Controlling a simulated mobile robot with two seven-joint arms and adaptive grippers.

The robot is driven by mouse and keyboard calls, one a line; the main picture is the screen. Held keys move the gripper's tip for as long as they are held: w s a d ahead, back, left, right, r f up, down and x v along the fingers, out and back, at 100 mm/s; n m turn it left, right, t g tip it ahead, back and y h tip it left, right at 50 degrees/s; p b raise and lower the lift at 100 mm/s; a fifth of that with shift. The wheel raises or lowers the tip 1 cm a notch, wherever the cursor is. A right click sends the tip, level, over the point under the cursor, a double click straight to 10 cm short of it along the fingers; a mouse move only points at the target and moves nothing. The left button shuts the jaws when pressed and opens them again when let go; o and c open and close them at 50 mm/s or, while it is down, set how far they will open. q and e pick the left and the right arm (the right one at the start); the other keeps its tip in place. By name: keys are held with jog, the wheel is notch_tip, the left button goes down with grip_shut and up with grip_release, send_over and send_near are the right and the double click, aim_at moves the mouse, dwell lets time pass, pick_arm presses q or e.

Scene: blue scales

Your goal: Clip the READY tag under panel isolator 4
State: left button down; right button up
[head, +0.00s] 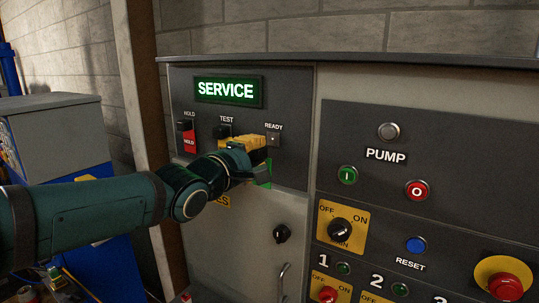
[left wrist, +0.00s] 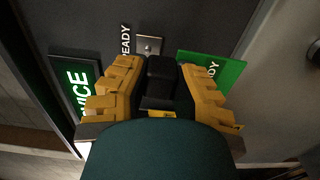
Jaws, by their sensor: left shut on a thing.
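My left gripper (head: 259,143) is at the service board, just below the READY label. In the left wrist view its yellow fingers (left wrist: 163,72) are shut on the black clip (left wrist: 162,78) of the green READY tag (left wrist: 213,69). The tag sticks out past the right finger there; in the head view a green part of the tag (head: 263,173) shows below the gripper. A small metal plate (left wrist: 149,45) under the READY label is close beyond the clip. I cannot tell whether clip and plate touch. Isolator 4 is not in view. My right gripper is not in view.
A red HOLD tag (head: 189,140) hangs at the left, and a black clip (head: 222,131) sits under TEST. The pump panel (head: 450,145) and isolators 1 (head: 328,294), 2 and 3 are to the right.

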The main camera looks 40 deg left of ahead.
pick_arm(q)
jog(key=shift+s+d, duration=0.15)
jog(key=shift+s, duration=0.8)
